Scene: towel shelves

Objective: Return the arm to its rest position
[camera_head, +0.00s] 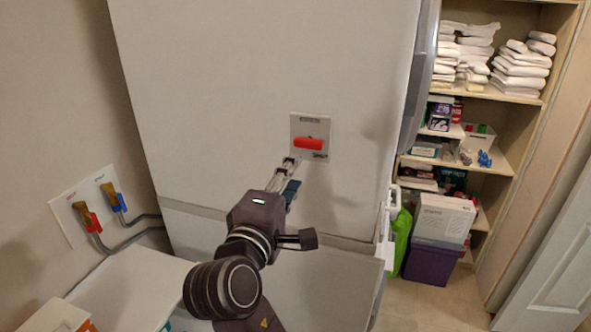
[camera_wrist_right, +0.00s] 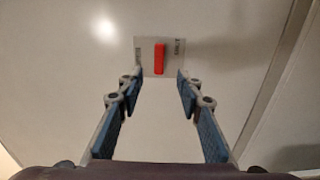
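My right gripper (camera_head: 289,176) is in front of the white appliance's side panel, just below a small plate (camera_head: 323,127) with a red switch handle (camera_head: 308,143). In the right wrist view my right gripper (camera_wrist_right: 159,82) has its two fingers spread wide apart with nothing between them. The red handle (camera_wrist_right: 159,58) shows beyond the fingertips, on its plate (camera_wrist_right: 148,66); whether a fingertip touches the plate is not clear. My left gripper is not in view.
The large white appliance (camera_head: 240,80) fills the middle. Shelves (camera_head: 515,97) with folded towels (camera_head: 521,70) stand at the right, with a purple box (camera_head: 430,264) below. Pipe valves (camera_head: 112,197) are on the left wall. A white surface (camera_head: 130,290) lies at the lower left.

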